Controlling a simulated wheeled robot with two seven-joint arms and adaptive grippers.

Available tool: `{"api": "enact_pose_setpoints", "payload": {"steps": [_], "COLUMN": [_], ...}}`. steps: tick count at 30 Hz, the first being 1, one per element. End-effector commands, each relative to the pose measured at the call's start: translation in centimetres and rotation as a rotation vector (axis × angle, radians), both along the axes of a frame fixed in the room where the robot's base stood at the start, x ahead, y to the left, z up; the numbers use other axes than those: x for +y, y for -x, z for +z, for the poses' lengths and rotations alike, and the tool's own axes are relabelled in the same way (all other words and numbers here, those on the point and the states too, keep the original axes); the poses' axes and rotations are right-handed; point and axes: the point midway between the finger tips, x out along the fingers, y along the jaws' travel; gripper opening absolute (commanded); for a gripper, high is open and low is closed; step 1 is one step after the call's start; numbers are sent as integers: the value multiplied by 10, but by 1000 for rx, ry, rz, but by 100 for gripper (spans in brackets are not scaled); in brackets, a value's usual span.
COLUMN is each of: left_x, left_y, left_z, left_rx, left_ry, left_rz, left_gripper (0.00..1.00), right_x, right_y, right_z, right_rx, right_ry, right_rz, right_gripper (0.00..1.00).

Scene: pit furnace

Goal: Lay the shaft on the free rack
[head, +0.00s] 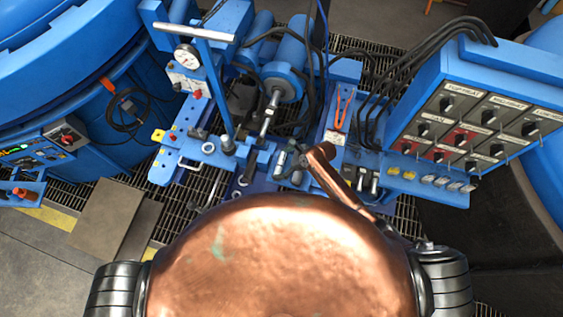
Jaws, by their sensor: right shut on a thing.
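My right forearm comes up from the lower right, and my right gripper (293,158) is at its end, over the middle of the blue machine bed. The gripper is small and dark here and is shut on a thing. A short grey cylindrical piece (280,161) shows at its fingers and looks like the shaft, but most of it is hidden or too small to make out. I cannot tell whether it touches the bed beneath. I cannot tell which part of the blue bed (167,165) is the free rack. My left gripper is not in view.
A blue switch box (478,112) with black hoses stands at the right. A gauge post with a white T-handle (194,33) and a blue cylinder with a silver rod (270,108) stand behind the bed. A large blue round vessel (60,60) fills the left.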

Motion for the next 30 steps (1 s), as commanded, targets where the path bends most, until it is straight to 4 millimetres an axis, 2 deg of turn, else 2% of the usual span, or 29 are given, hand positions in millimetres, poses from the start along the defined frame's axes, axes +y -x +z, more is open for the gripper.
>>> {"api": "enact_pose_setpoints", "payload": {"steps": [30], "left_x": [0], "left_y": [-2], "left_z": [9], "left_rx": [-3], "left_ry": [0], "left_rz": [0], "left_gripper": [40], "right_x": [3], "right_y": [-2], "right_z": [3], "right_rx": [-4], "right_ry": [-4], "right_rz": [0], "right_gripper": [38]}}
